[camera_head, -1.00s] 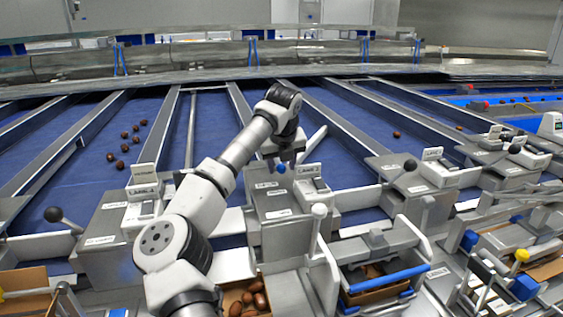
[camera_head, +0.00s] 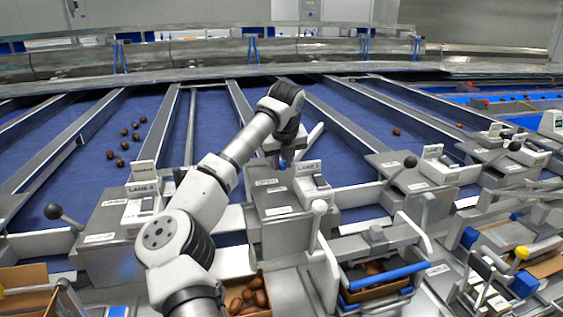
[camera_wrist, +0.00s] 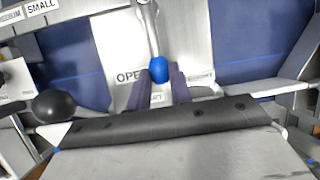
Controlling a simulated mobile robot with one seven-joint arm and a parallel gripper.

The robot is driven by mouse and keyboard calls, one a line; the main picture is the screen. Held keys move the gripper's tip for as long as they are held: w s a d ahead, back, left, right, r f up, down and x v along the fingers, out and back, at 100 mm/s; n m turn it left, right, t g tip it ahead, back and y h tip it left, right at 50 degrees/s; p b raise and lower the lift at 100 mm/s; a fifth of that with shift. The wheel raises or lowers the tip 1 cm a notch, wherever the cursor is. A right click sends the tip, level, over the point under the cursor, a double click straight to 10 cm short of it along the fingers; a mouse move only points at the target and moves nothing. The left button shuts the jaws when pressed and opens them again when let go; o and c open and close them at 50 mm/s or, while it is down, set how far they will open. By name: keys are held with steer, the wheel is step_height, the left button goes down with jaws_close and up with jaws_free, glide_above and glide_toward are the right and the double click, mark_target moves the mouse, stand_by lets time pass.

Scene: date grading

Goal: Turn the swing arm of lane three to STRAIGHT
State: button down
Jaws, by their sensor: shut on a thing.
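Lane three's housing (camera_head: 265,205) stands in the middle of the head view, beside a panel with a LANE 3 sign (camera_head: 307,167). A blue ball knob (camera_wrist: 158,70) on a thin metal rod (camera_wrist: 150,28) sits between my gripper's purple fingers in the wrist view. My gripper (camera_head: 284,163) is over the housing and shut on this knob, which is mostly hidden in the head view. Labels lie on the plate (camera_wrist: 125,60) under the fingers. One begins "OPE"; the others are partly covered or too small to read.
Black ball-ended levers stand at the left (camera_head: 53,212) and right (camera_head: 410,162) housings. A white-knobbed lever (camera_head: 319,208) rises just in front of lane three. A box of dates (camera_head: 232,288) lies below. Metal dividers separate the blue lanes behind.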

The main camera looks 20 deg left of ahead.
steer(key=shift+w+d+n+y+b, duration=0.4)
steer(key=shift+w+d+n+b, duration=0.15)
steer(key=shift+n, duration=0.35)
steer(key=shift+w+d+r+n+g+y, duration=0.1)
steer(key=shift+w+d+n+g+y, duration=0.2)
steer(key=shift+w+d+n+g, duration=0.55)
steer(key=n, duration=0.1)
steer(key=w+n+p, duration=0.1)
steer(key=shift+d+r+n+y, duration=0.1)
steer(key=shift+d+n+y, duration=0.1)
steer(key=shift+n+y, duration=0.15)
steer(key=shift+w+d+n+p, duration=0.15)
steer(key=shift+w+n+p, duration=0.45)
steer(key=shift+n+p, duration=0.1)
steer(key=c, duration=1.3)
jaws_free()
steer(key=shift+g, duration=0.25)
steer(key=shift+o, duration=0.2)
steer(key=b+v, duration=0.1)
steer(key=v, duration=1.2)
steer(key=shift+d+r, duration=0.2)
steer(key=shift+d, duration=0.1)
